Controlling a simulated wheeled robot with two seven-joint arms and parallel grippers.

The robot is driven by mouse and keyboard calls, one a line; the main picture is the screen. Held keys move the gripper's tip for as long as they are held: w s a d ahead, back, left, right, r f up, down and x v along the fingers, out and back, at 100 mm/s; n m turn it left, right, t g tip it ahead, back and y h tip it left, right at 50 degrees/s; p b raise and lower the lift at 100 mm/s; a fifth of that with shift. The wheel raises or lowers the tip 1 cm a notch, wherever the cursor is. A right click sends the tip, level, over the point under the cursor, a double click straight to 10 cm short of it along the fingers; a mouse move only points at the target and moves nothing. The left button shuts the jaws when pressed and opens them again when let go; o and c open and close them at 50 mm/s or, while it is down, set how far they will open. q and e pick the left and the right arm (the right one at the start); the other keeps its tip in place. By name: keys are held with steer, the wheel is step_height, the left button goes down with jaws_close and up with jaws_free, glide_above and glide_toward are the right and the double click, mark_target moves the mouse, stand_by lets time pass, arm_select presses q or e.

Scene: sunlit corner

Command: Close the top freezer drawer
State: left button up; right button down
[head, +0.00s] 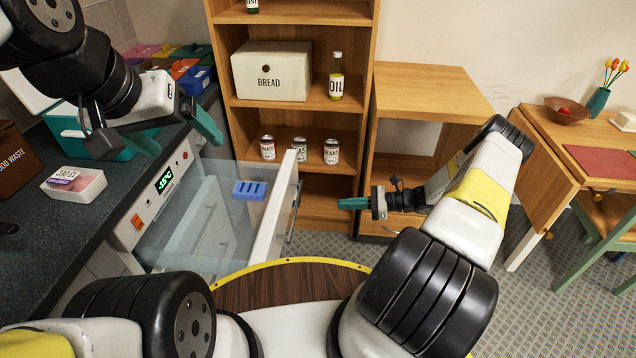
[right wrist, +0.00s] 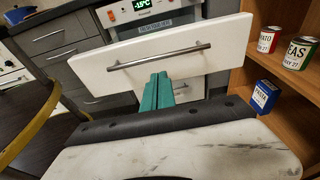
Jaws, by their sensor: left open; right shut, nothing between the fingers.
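The top freezer drawer (head: 274,222) is pulled out from the freezer under the dark counter. In the right wrist view the drawer front (right wrist: 200,55) and handle fill the upper middle. My right gripper (head: 343,203) is shut and empty, to the right of the handle and apart from it in the head view. In the right wrist view its green fingers (right wrist: 158,88) point at the front, below the handle. My left gripper (head: 182,138) is open above the counter.
A freezer panel (head: 160,190) shows a lit temperature display. A wooden shelf (head: 305,115) with a bread box, oil bottle and cans stands behind the drawer. A white tub (head: 74,185) sits on the counter. A wooden cabinet (head: 420,95) stands behind my right arm.

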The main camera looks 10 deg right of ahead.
steer(key=x, duration=1.3)
steer(key=shift+a, duration=0.15)
